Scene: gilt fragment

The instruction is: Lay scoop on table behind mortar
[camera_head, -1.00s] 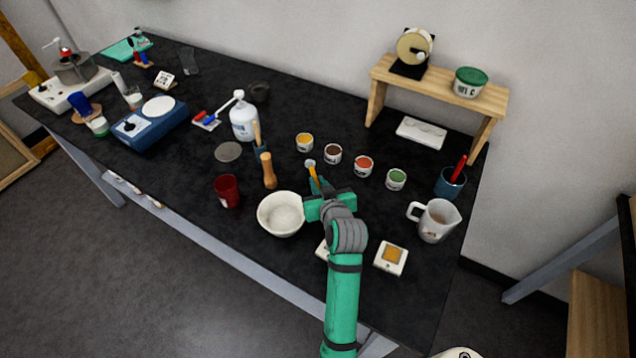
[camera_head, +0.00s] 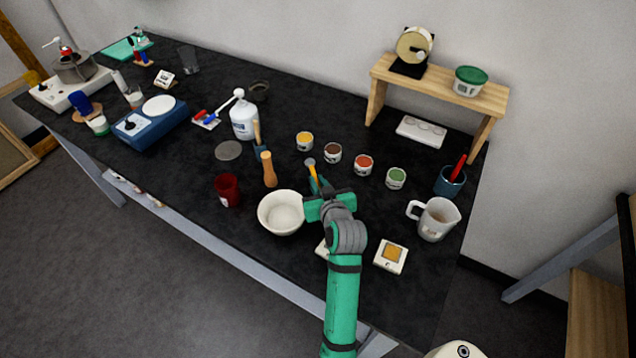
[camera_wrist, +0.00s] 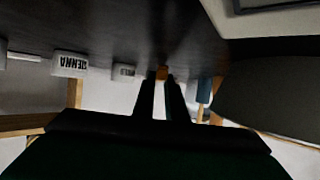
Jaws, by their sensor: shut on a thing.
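The scoop (camera_head: 313,174) has an orange handle and a small grey bowl end. It points up and away from my gripper (camera_head: 319,190), which is shut on it above the table (camera_head: 200,200). In the wrist view, an orange bit of the scoop (camera_wrist: 162,73) shows between my fingertips (camera_wrist: 161,84). The mortar (camera_head: 270,222) is a white bowl standing just left of my gripper, near the front edge. My gripper hides part of the scoop's handle.
Small jars of yellow (camera_head: 304,141), brown (camera_head: 333,153), red (camera_head: 363,165) and green (camera_head: 396,178) stand behind my gripper. A red cup (camera_head: 228,190) is left of the mortar. A white jug (camera_head: 436,219) stands at right. Bare table lies around the grey disc (camera_head: 228,151).

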